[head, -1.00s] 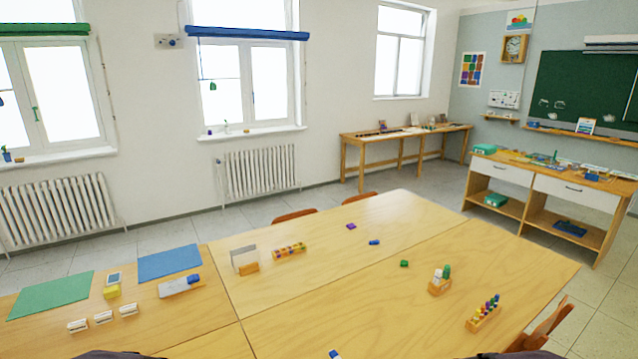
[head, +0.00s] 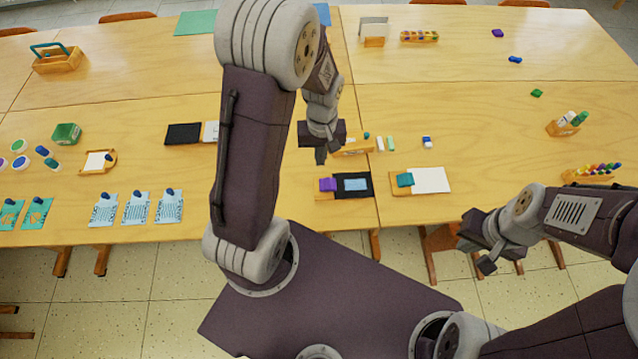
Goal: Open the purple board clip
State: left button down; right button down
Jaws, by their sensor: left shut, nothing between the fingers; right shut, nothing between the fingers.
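The purple board clip (head: 328,184) sits at the left end of a small board with a dark surface (head: 366,194) and a light blue card (head: 355,184), near the table's front edge. From this height I cannot make out its jaw. My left gripper (head: 321,157) is shut and empty. It appears just behind and above the purple clip in the picture, apart from it. My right gripper (head: 484,265) is shut and empty, out over the floor in front of the table.
A teal clip (head: 404,179) sits on a board with a white sheet (head: 431,180) to the right. A wooden holder (head: 353,149) stands behind the purple clip, partly hidden by my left gripper. A blue-and-white piece (head: 427,141) lies further right. Cards with blue knobs (head: 137,208) lie left.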

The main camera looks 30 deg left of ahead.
aim_at(319, 190)
pick_arm(q)
notch_tip(319, 190, down, 14)
jog(key=shift+b, duration=0.4)
pick_arm(e)
jog(key=shift+f, duration=0.4)
pick_arm(q)
jog(key=shift+s, duration=0.1)
jog(key=shift+a+f+b, duration=0.1)
jog(key=shift+f+b, duration=0.3)
jog(key=shift+b, duration=0.05)
jog(key=shift+r, duration=0.1)
pick_arm(e)
jog(key=shift+f, duration=0.3)
pick_arm(q)
jog(key=shift+r+p, duration=0.8)
pick_arm(e)
jog(key=shift+r, duration=0.65)
pick_arm(q)
jog(key=shift+r, duration=0.1)
pick_arm(e)
jog(key=shift+r, duration=0.1)
